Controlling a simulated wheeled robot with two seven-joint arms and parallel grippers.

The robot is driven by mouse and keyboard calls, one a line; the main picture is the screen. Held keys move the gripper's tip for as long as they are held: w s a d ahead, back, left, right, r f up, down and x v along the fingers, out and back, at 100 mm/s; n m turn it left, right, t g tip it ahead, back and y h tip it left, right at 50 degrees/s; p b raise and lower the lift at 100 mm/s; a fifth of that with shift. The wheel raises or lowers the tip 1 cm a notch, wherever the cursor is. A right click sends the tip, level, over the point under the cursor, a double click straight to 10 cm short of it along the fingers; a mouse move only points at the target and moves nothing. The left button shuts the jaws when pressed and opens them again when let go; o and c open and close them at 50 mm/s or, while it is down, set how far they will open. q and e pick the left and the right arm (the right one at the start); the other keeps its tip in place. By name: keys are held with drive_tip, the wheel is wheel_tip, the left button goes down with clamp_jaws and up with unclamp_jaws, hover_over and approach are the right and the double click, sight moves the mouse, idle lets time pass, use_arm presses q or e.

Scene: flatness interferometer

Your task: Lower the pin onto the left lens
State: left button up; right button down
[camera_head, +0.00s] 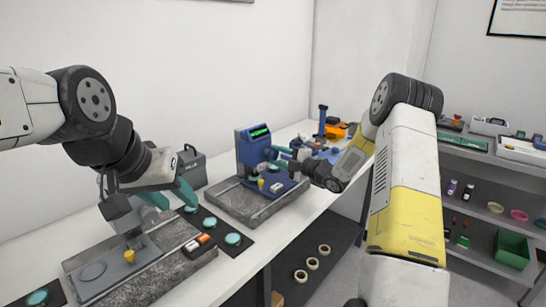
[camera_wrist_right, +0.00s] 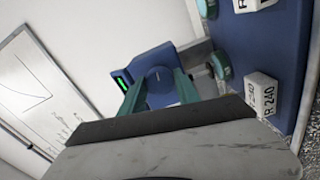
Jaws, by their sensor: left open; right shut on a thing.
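A blue instrument (camera_head: 253,146) with a green display stands at the back of a stone slab; the right wrist view also shows it (camera_wrist_right: 143,62). My right gripper (camera_head: 279,150) is shut on a round blue part (camera_wrist_right: 158,84) at the front of this instrument; whether this is the pin is unclear. The right wrist view shows two teal discs, one near the middle (camera_wrist_right: 222,66) and one at the top (camera_wrist_right: 207,8). My left gripper (camera_head: 165,197) is open over the left part of the table.
White blocks (camera_wrist_right: 263,92) marked R 240 stand by the discs. Several teal discs (camera_head: 232,239) lie on a dark mat at the front. A second stone slab (camera_head: 180,271) with a yellow peg (camera_head: 129,256) is at left. A grey case (camera_head: 191,170) stands behind.

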drive_tip(key=n, duration=0.4)
drive_tip(key=shift+f+n, duration=0.1)
drive_tip(key=shift+n, duration=0.3)
idle(0.4)
drive_tip(key=c, duration=0.9)
unclamp_jaws()
drive_tip(key=shift+v, duration=3.95)
